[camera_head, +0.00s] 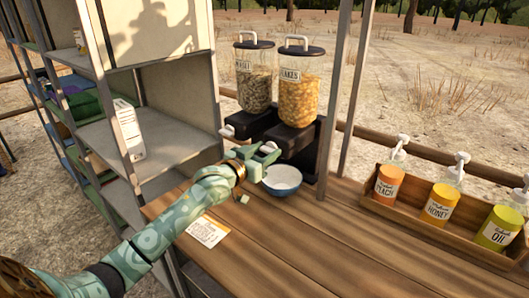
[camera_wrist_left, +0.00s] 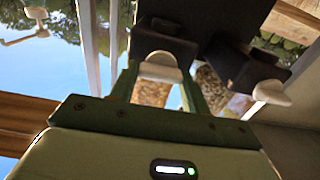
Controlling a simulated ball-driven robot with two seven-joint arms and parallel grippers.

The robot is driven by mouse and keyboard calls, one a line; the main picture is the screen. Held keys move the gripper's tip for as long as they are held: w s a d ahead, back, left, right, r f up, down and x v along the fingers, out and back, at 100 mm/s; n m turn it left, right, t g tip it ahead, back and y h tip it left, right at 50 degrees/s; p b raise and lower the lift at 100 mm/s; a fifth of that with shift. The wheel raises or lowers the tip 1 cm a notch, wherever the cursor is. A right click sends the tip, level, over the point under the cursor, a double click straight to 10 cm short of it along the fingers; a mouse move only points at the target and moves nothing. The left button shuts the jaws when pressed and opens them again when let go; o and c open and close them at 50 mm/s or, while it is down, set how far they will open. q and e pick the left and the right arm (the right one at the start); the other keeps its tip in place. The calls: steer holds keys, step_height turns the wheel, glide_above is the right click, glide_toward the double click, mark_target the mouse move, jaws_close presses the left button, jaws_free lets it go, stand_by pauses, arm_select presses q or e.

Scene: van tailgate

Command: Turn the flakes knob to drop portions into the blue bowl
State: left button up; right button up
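The flakes dispenser (camera_head: 299,95) is a clear jar of orange-brown flakes with a black lid, on a black stand. Its pale knob (camera_wrist_left: 160,68) shows between my left gripper's fingers in the wrist view. My left gripper (camera_head: 268,153) is at the front of the stand; its two green fingers lie one on each side of the knob and it fills the gap between them. The knob looks level, and is mostly hidden in the head view. The blue bowl (camera_head: 282,188), white inside and seemingly empty, stands upright on the table below the flakes outlet. My right gripper is out of view.
The muesli dispenser (camera_head: 254,85) stands left of the flakes, its pale knob (camera_head: 227,131) close to my gripper. A metal post (camera_head: 345,95) rises at the right. A wooden tray (camera_head: 430,228) holds several pump bottles. A card (camera_head: 207,230) lies on the table (camera_head: 300,250). Shelves stand left.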

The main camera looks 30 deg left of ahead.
arm_select(q)
steer(key=shift+c, duration=0.2)
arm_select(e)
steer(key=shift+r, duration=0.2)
arm_select(q)
steer(key=m+p, duration=0.3)
steer(key=shift+r+m, duration=0.25)
steer(key=shift+m, duration=0.05)
steer(key=m+p, duration=0.2)
steer(key=shift+d+f+m, duration=0.1)
steer(key=shift+m, duration=0.2)
steer(key=shift+o, duration=0.2)
steer(key=m+p, duration=0.1)
steer(key=m, duration=0.1)
steer(key=shift+f+m, duration=0.1)
steer(key=shift+m, duration=0.3)
steer(key=m, duration=0.2)
steer(key=m+p, duration=0.1)
steer(key=m, duration=0.1)
steer(key=shift+d+f, duration=0.15)
steer(key=shift+f, duration=0.05)
steer(key=m, duration=0.4)
steer(key=shift+f+m, duration=0.15)
steer(key=shift+m, duration=0.15)
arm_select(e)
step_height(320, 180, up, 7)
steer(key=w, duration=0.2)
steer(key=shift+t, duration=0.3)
